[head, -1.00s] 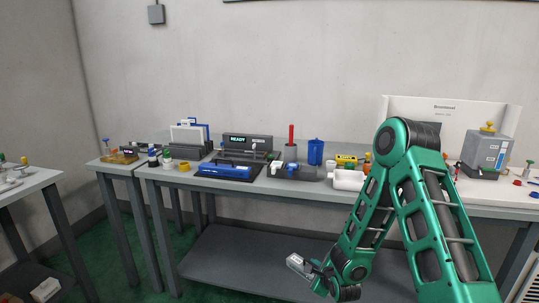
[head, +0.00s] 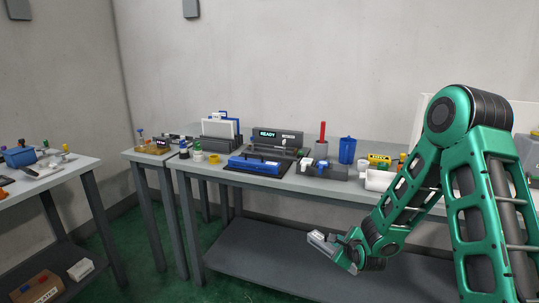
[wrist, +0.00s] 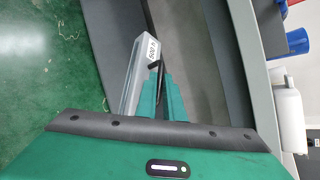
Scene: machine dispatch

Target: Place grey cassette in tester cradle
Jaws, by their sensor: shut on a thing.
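A grey cassette (wrist: 138,78) with a white label is in my gripper (wrist: 158,90) in the wrist view. The gripper is shut on it. In the head view the cassette (head: 321,242) sticks out to the left of my gripper (head: 342,250), low in front of the table and below its top. A dark grey unit (head: 292,137) with a lit READY display stands on the table. It looks like the tester. A blue part (head: 254,164) on a dark base lies in front of it. I cannot tell clearly which part is the cradle. My gripper is well apart from it.
The main table (head: 212,179) has a lower shelf (head: 262,258). A side table (head: 72,170) is at the left. Green floor lies between.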

